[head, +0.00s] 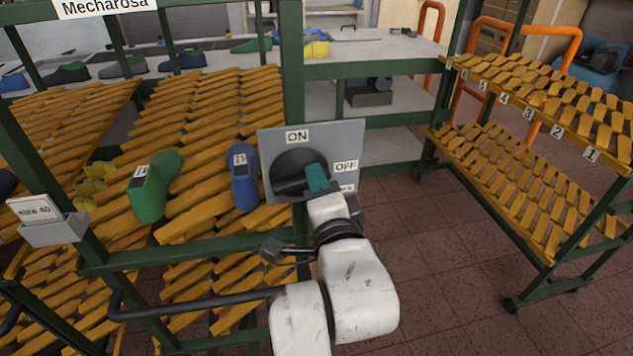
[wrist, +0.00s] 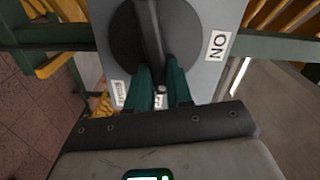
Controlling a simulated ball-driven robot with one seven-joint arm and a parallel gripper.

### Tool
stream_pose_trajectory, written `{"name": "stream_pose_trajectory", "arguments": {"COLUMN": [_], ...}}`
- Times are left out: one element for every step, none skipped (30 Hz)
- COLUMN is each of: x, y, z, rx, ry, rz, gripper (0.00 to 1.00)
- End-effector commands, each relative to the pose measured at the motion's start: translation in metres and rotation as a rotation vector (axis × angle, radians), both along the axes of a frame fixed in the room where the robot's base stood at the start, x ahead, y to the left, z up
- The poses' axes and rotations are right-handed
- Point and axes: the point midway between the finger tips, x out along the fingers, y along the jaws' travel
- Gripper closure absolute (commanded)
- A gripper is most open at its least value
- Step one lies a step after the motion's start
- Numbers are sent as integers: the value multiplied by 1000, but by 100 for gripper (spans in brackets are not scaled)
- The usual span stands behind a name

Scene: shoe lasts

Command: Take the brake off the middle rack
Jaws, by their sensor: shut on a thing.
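The brake switch is a black round knob (head: 298,170) with a bar handle, on a grey plate (head: 340,138) fixed to the green rack frame. The plate has an ON label (head: 297,136) at the top and an OFF label (head: 345,167) at the right. A lower label (head: 347,188) is partly hidden. My gripper (head: 318,178), with green fingers, is shut on the handle near its end, left of OFF. In the wrist view the black handle (wrist: 150,40) runs down between the two fingers (wrist: 160,88).
Slatted yellow shelves of the rack (head: 215,120) hold a green shoe last (head: 150,190) and a blue one (head: 243,178), just left of the plate. Another rack (head: 530,150) with numbered lanes stands at right. Tiled floor (head: 440,250) between is clear.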

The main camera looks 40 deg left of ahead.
Motion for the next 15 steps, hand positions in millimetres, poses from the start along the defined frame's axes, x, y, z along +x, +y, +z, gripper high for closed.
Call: {"name": "stream_pose_trajectory", "arguments": {"x": [1,1,1,1,1,1,1,1,1,1,1,1,1,1,1], "y": [-1,-1,-1,-1,-1,-1,-1,-1,-1,-1,-1,-1,-1,-1,-1], "z": [-2,-3,-3,-4,-4,-5,-5,-5,-6,-6,-6,-6,-6,-7,-7], "rx": [19,32,49,61,71,85,93,101,112,118,124,131,135,139,143], "ry": [25,41,60,73,85,101,111,121,134,141,148,156,161,165,171], "rz": [-1,-1,-2,-2,-2,-2,-2,-2,-1,-1,-1,-1,-1,-1,-1], "gripper": [100,100,100,100,100,100,100,100,100,100,100,100,100,100,100]}}
